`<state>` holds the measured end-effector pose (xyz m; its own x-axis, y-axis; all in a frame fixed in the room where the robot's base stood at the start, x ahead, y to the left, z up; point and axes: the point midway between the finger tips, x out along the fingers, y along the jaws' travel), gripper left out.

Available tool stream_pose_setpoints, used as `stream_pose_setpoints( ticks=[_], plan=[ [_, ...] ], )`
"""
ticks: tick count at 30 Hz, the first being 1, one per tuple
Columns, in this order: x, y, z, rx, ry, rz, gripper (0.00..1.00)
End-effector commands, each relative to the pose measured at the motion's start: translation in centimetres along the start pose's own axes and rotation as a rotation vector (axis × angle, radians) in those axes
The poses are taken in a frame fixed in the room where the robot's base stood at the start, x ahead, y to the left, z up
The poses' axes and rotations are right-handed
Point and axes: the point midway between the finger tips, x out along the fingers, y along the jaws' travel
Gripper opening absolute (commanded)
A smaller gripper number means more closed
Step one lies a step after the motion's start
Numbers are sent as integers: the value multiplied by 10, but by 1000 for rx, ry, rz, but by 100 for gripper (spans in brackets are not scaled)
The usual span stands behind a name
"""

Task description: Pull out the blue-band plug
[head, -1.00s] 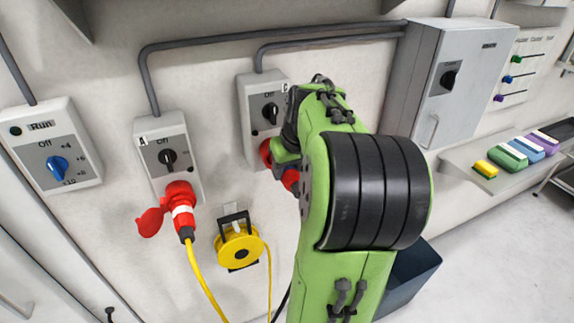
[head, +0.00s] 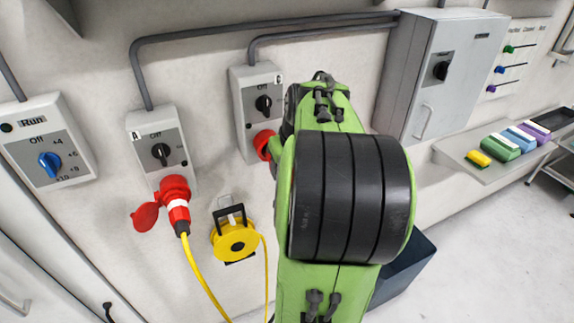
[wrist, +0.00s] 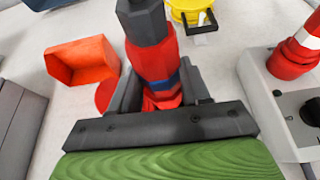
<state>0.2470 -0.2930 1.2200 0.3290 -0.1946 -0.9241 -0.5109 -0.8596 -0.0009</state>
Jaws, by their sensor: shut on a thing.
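In the wrist view, my gripper (wrist: 158,92) is shut on the blue-band plug (wrist: 151,58). This plug is red with a blue band near the jaws and a dark grey cable end pointing up in the picture. In the head view, the red socket (head: 263,143) shows under the middle switch box (head: 243,84); my arm hides the gripper and plug.
Switch box A (head: 139,121) holds a red plug with a white band (head: 178,208) and yellow cable. A yellow cable reel (head: 234,241) hangs beside it. A grey cabinet (head: 415,100) and a shelf (head: 451,153) with coloured blocks are to the right. A dark bin (head: 405,268) stands behind my arm.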

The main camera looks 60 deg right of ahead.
Motion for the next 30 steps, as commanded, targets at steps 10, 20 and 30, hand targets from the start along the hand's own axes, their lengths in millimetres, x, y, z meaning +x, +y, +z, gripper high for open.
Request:
stream_pose_setpoints(
  ticks=[10,20,30],
  plan=[
    [-8,2,16,-1,0,6,4],
    [-16,1,37,1,-2,4,4],
    [-24,0,54,-1,2,2,4]
  ],
)
